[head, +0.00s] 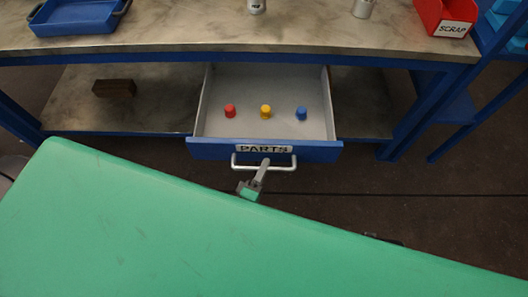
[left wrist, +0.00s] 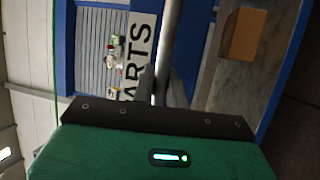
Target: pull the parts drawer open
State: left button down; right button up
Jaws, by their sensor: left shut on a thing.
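The parts drawer (head: 215,149) is a grey tray with a blue front and a PARTS label, under the workbench. It stands pulled out, with its inside showing. A red piece (head: 230,111), a yellow piece (head: 265,111) and a blue piece (head: 301,113) stand in it in a row. My left gripper (head: 264,166) is shut on the drawer's silver bar handle (head: 290,167), near its middle. In the left wrist view the handle (left wrist: 172,35) runs down between the fingers (left wrist: 161,88), beside the label (left wrist: 138,50). My right gripper is not in view.
The workbench top (head: 200,28) carries a blue tray (head: 75,18) at left and a red SCRAP bin (head: 445,17) at right. A brown block (head: 114,88) lies on the lower shelf (head: 160,105), left of the drawer. Floor (head: 350,180) shows in front of the drawer.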

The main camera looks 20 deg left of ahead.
pick_arm(q)
jog(key=shift+s+d, duration=0.15)
jog(key=shift+s, duration=0.45)
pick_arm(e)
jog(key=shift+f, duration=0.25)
pick_arm(q)
jog(key=c, duration=1.4)
grip_release()
